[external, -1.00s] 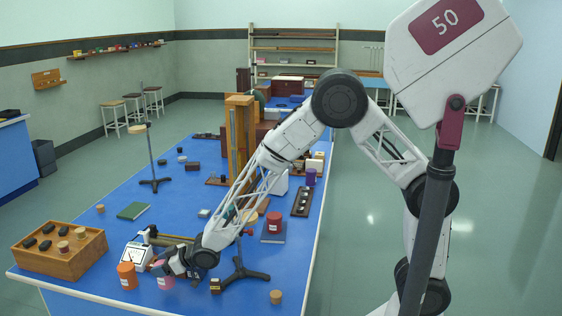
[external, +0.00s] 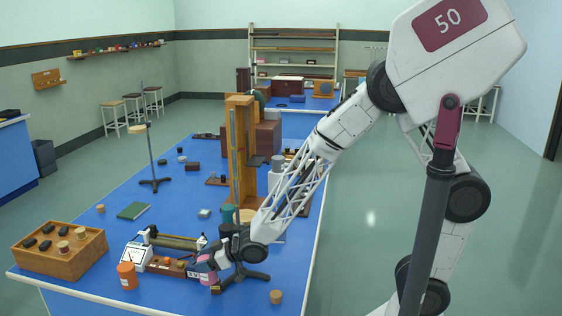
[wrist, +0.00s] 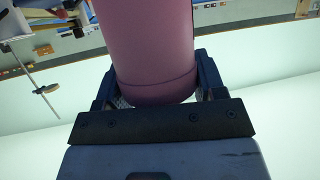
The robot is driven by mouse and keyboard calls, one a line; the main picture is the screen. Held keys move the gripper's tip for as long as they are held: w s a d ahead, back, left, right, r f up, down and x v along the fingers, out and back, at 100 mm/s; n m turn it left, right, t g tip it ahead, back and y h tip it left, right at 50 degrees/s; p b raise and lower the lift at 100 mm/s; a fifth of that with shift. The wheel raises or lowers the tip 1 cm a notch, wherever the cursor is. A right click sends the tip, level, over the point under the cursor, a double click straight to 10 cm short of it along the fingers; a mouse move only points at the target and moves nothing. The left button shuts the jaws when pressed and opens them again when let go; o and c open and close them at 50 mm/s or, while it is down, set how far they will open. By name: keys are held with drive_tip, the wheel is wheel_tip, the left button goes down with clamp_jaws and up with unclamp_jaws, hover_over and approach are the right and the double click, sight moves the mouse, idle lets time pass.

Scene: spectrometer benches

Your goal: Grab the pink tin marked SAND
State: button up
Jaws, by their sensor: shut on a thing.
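The pink tin (external: 208,279) is in my gripper (external: 205,265) near the front of the blue bench in the external view. In the wrist view the pink tin (wrist: 148,45) fills the space between the two dark fingers of my gripper (wrist: 155,82), one on each side of it. The gripper is shut on it. The SAND marking cannot be read here. In the external view the tin is partly hidden by the gripper, and whether its base is clear of the bench is hard to tell.
An orange tin (external: 127,276) stands to the left, beside a white meter (external: 136,257). A wooden box (external: 62,262) with dark and tan pieces is at the left corner. A cork (external: 276,297) is at the front right. A black tripod base (external: 250,273) stands close behind the gripper.

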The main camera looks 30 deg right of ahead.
drive_tip(key=s+d, duration=0.9)
drive_tip(key=d, duration=0.5)
drive_tip(key=shift+s, duration=0.3)
idle(0.3)
